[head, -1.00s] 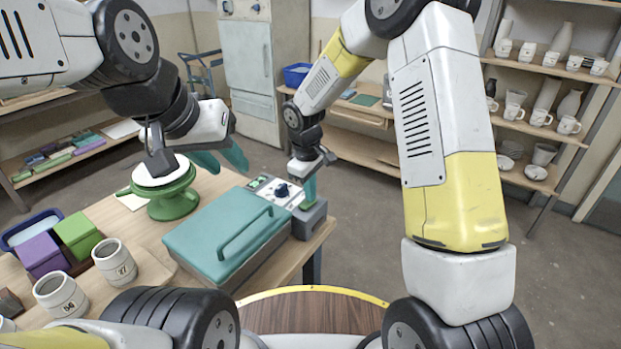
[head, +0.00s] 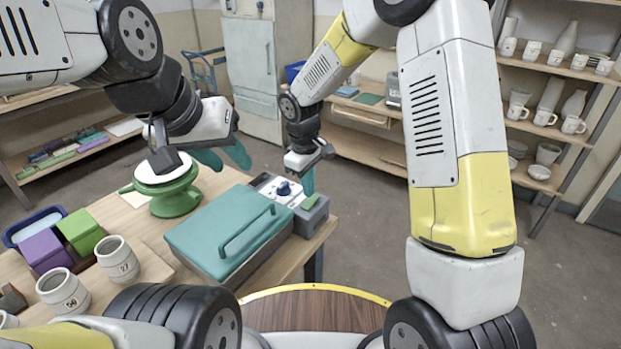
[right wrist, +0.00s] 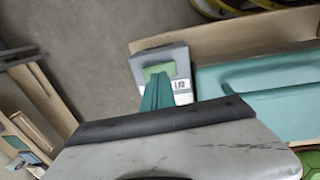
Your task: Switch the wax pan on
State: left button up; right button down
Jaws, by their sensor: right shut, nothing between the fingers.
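The wax pan has a teal lid (head: 228,232) with a bar handle and sits on the wooden table. Its control panel, with a blue knob (head: 284,188), is at the far end. Beside the panel a grey switch box carries a green switch (head: 309,202). In the right wrist view the green switch (right wrist: 158,70) and a small label show beyond my fingers. My right gripper (head: 308,188) is shut and empty, pointing down just above the switch; exact contact is unclear. My left gripper (head: 226,160) is open and empty, over the table's far edge.
A green stand (head: 175,202) with a white top is left of the pan, close to my left arm. Purple (head: 42,252) and green (head: 82,230) blocks, a blue-rimmed tray and white mugs (head: 116,258) fill the table's left side.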

aim_at(305, 207)
notch_tip(305, 207, up, 12)
jog(key=s+a, duration=0.1)
jog(key=shift+s+f, duration=0.25)
jog(key=shift+s, duration=0.05)
